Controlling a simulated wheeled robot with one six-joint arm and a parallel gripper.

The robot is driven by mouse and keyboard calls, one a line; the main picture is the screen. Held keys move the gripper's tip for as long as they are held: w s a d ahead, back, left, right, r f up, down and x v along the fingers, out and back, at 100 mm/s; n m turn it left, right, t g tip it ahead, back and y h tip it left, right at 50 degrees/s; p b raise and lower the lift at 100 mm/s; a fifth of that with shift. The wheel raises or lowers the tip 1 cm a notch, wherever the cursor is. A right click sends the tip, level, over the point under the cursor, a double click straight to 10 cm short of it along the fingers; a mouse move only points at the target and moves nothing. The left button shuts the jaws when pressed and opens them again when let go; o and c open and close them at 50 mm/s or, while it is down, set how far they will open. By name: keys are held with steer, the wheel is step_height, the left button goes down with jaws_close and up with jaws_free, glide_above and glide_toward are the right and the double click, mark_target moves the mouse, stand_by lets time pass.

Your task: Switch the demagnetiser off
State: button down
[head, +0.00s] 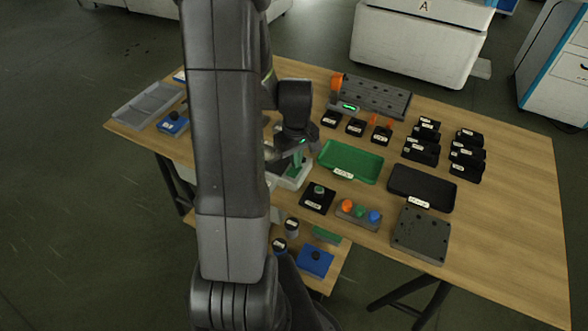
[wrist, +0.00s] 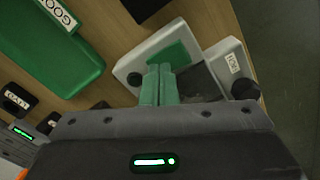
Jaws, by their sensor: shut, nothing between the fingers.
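My gripper (head: 297,161) is shut and empty, its green fingers (wrist: 159,70) together. In the wrist view the fingertips appear over or in front of a white-grey device (wrist: 128,70) with a green top plate and a dark round knob. I cannot tell whether they touch it. The same pale device (head: 294,181) is partly hidden by my arm in the head view. Beside it in the wrist view is another pale box (wrist: 220,56) with a small label and a black knob (wrist: 243,88). I cannot read which one is the demagnetiser, nor its switch state.
A green tray (head: 350,178) and a black tray (head: 452,204) lie to the right. A black box with a green button (head: 319,190) and a box with orange, green and blue buttons (head: 344,207) stand in front. The table's right side (head: 520,220) is clear.

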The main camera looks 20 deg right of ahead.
step_height(320, 180, up, 7)
steer(key=p, duration=0.4)
steer(key=shift+f, duration=0.15)
steer(key=shift+f, duration=0.15)
step_height(320, 180, down, 7)
steer(key=b, duration=0.4)
steer(key=shift+b, duration=0.35)
steer(key=shift+r, duration=0.2)
